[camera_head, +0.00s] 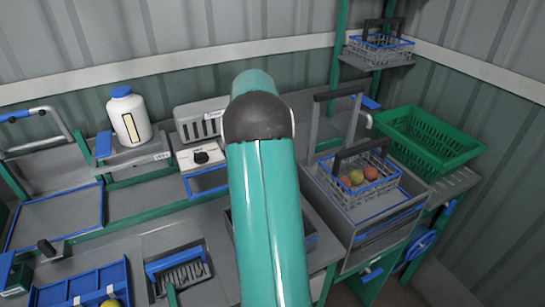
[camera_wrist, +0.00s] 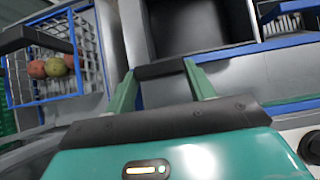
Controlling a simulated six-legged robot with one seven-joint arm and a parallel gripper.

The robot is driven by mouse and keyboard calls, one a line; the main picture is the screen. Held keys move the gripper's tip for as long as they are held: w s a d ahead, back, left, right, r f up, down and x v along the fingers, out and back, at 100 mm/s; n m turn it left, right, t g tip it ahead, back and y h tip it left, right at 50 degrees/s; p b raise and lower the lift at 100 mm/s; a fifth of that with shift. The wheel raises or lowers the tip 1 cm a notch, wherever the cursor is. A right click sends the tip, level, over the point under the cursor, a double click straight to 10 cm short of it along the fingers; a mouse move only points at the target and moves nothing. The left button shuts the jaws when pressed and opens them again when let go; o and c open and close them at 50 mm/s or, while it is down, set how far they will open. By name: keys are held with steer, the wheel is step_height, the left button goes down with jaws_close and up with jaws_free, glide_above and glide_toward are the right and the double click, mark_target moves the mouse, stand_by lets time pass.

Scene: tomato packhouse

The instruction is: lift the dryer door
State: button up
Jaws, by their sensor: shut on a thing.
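My gripper (camera_wrist: 159,74) shows in the wrist view, its two teal fingers at either end of a short dark bar (camera_wrist: 160,69). It is shut on this bar, which looks like the dryer door's handle. The door panel itself cannot be made out clearly. In the head view my teal arm covers the gripper, the bar and most of the dryer area, between the knob box (camera_head: 201,156) and the sink-like unit with the basket. How far the door is raised cannot be told.
A wire basket (camera_head: 376,168) of tomatoes stands in the grey unit (camera_head: 345,212) on the right; it also shows in the wrist view (camera_wrist: 88,72). A green crate (camera_head: 428,139) is behind it. A white bottle (camera_head: 129,118) and blue tray (camera_head: 80,288) are left.

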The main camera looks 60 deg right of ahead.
steer(key=shift+r, duration=0.1)
steer(key=o, duration=1.4)
steer(key=shift+r, duration=0.5)
steer(key=r, duration=0.3)
steer(key=shift+s+a, duration=0.15)
steer(key=shift+a, duration=0.05)
steer(key=s+a+r, duration=0.8)
steer(key=a+r, duration=0.1)
steer(key=a, duration=0.1)
steer(key=shift+a, duration=0.35)
